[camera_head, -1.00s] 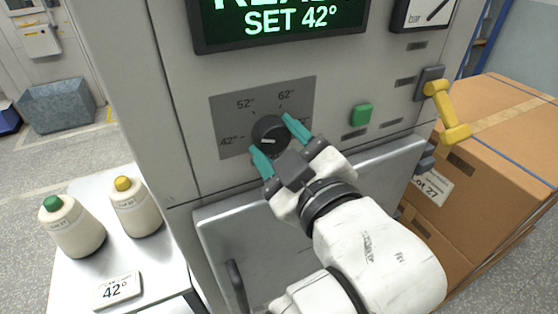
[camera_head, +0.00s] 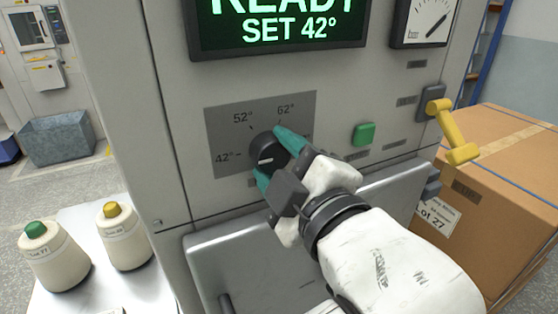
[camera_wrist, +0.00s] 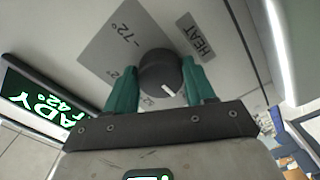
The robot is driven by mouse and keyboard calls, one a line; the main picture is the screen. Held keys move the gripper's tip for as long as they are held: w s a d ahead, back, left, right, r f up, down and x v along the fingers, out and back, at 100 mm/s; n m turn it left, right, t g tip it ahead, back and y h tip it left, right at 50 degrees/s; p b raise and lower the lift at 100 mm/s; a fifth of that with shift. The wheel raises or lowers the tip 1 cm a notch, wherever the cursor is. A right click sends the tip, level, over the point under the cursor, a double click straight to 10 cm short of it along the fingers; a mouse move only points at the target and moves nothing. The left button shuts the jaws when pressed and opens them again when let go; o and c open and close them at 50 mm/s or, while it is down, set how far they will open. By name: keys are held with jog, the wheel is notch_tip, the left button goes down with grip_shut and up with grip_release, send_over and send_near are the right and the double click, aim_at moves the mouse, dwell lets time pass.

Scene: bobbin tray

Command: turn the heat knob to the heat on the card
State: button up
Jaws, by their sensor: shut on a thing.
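The black heat knob (camera_head: 266,150) sits on a grey dial plate (camera_head: 226,118) marked 42°, 52° and 62°. Its white pointer line points left, near the 42° mark. In the wrist view the knob (camera_wrist: 160,74) lies between my teal fingers, with a 72° mark and a HEAT label (camera_wrist: 196,36) beside it. My gripper (camera_head: 274,160) is shut on the knob, one finger above right and one below. The heat card (camera_head: 108,310) is almost wholly cut off at the bottom edge. The green screen (camera_head: 280,25) reads READY, SET 42°.
A green button (camera_head: 363,134) and a yellow lever (camera_head: 450,130) are right of the dial. A gauge (camera_head: 428,22) is above them. Two cream bobbins, green-topped (camera_head: 54,258) and yellow-topped (camera_head: 124,237), stand on the white table at left. A cardboard box (camera_head: 505,190) stands at right.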

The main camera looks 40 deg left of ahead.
jog(key=shift+f, duration=0.1)
jog(key=o, duration=1)
jog(key=shift+d, duration=0.1)
jog(key=p+v, duration=0.5)
jog(key=v, duration=0.5)
jog(key=shift+s+d, duration=0.1)
jog(key=shift+d, duration=0.15)
